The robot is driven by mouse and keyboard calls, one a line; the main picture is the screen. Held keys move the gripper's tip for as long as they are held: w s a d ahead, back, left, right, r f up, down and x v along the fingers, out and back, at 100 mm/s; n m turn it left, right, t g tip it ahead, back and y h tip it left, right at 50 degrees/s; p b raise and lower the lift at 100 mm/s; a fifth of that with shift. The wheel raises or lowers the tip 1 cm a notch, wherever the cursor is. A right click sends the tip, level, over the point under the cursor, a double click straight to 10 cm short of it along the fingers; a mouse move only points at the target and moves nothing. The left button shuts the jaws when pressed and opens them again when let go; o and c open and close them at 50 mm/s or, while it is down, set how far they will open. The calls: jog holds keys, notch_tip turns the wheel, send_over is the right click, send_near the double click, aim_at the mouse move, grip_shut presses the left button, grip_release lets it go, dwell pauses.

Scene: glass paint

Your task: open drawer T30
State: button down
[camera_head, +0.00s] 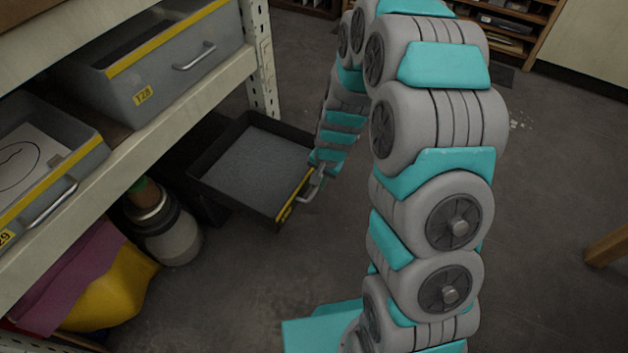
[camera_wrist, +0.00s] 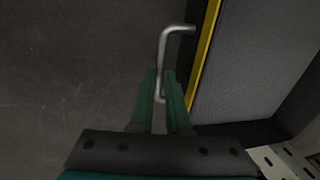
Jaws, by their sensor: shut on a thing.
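A dark drawer (camera_head: 248,160) with a yellow front strip is pulled out of the lower part of the shelving in the head view. Its inside looks empty and grey. Its label is too small to read. In the wrist view the drawer's yellow edge (camera_wrist: 205,50) and grey floor (camera_wrist: 262,60) lie to the right. My gripper (camera_wrist: 163,92) is shut on the drawer's metal handle (camera_wrist: 165,42), near its lower end. In the head view my gripper (camera_head: 318,172) is at the drawer's front, partly hidden by my arm.
A grey drawer labelled T28 (camera_head: 165,68) and another grey drawer (camera_head: 62,185) holding a paper sit on the shelf above. A bottle-like container (camera_head: 168,232) and a yellow item (camera_head: 112,288) stand lower left. Floor (camera_head: 250,290) in front is clear. A wooden leg (camera_head: 607,247) is at right.

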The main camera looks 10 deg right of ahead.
jog(key=c, duration=0.9)
grip_release()
jog(key=r, duration=0.5)
jog(key=d+r, duration=0.1)
jog(key=r, duration=0.1)
jog(key=shift+s+r, duration=0.35)
jog(key=shift+s, duration=0.05)
jog(key=s+d+r+n+g+p, duration=0.1)
jog(key=s+r+n, duration=0.1)
jog(key=s+r, duration=0.5)
jog(key=s+d+r+n+g+h+p, duration=0.1)
jog(key=s+r+n, duration=0.2)
jog(key=s+r, duration=0.4)
jog(key=s+d+r+n+g+p, duration=0.1)
jog(key=s+r, duration=0.6)
jog(key=s, duration=0.9)
jog(key=shift+s+d+r+n+h+p, duration=0.3)
jog(key=shift+s+n+h+p, duration=0.15)
jog(key=shift+n, duration=0.25)
